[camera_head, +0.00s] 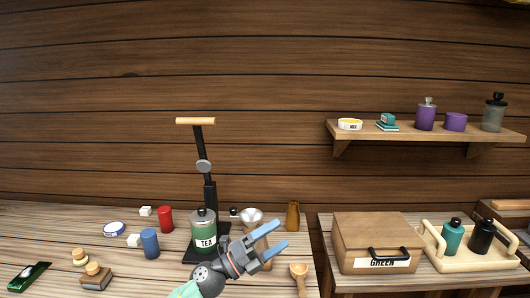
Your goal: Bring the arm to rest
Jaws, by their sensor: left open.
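My left gripper (270,246) is in the lower middle of the head view, over the right part of the left table (60,228). Its two blue fingers are spread apart, with nothing seen between them. Its arm comes up from the bottom edge. A green tea jar (204,230) labelled TEA stands just behind and left of the gripper, on the dark base of a black stand (208,180) with a wooden top bar. I cannot tell whether the gripper touches the jar. My right gripper is not in view.
A white bowl (251,215), a wooden scoop (299,275) and a brown vase (292,215) are near the gripper. Red (165,219) and blue (150,243) cylinders stand left. A box (376,235) labelled GREEN and a bottle tray (470,264) are right, across a gap.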

